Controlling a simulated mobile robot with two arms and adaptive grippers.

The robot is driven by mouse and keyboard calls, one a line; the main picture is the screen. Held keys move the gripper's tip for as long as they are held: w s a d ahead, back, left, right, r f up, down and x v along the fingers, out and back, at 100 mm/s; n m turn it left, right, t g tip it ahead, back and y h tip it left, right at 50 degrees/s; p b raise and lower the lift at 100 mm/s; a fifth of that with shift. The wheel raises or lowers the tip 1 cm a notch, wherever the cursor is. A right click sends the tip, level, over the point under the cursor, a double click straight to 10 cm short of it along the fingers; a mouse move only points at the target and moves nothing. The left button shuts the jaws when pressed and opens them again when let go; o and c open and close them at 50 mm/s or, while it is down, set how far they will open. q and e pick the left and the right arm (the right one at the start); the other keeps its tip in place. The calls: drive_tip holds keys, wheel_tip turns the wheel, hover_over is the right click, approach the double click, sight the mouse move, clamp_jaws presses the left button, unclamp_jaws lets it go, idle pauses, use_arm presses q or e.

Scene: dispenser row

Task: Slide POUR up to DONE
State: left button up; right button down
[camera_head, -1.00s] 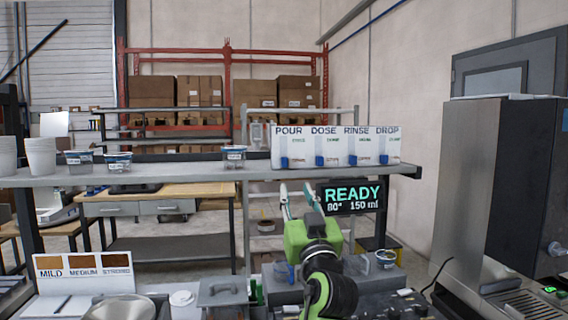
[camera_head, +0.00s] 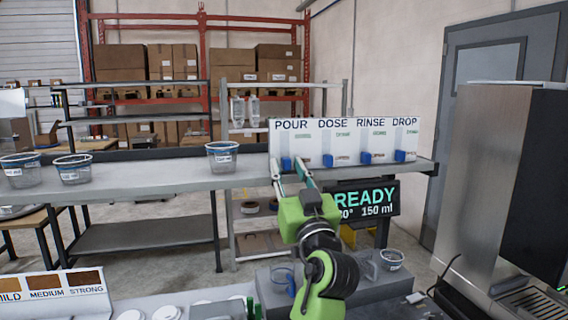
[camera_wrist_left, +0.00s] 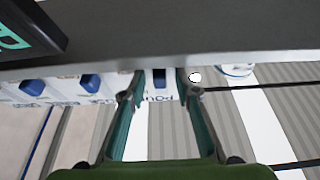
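A white panel (camera_head: 345,138) stands on the shelf, labelled POUR, DOSE, RINSE and DROP. Each label has a blue slider low beneath it. The POUR slider (camera_head: 286,163) is at the bottom left. My left gripper (camera_head: 287,168) is open, its fingertips one on each side of the POUR slider in the head view. In the left wrist view, which looks upside down, the POUR slider (camera_wrist_left: 160,79) shows between the open fingertips (camera_wrist_left: 160,88). I cannot tell whether they touch it. The word DONE is not readable. My right gripper is not in view.
The grey shelf (camera_head: 130,178) runs below the panel, with several clear cups on it. A dark READY display (camera_head: 365,200) hangs beneath, partly behind my gripper. A tall steel machine (camera_head: 500,170) stands at the right. Lids and clear cups lie on the counter below.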

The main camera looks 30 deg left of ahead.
use_arm(q)
drive_tip(key=shift+d, duration=0.1)
drive_tip(key=shift+s+d+r, duration=0.1)
drive_tip(key=shift+s+d, duration=0.05)
clamp_jaws()
drive_tip(key=shift+r, duration=0.2)
wheel_tip(320, 180, up, 6)
drive_tip(key=shift+f+p, duration=0.1)
drive_tip(key=shift+p, duration=0.55)
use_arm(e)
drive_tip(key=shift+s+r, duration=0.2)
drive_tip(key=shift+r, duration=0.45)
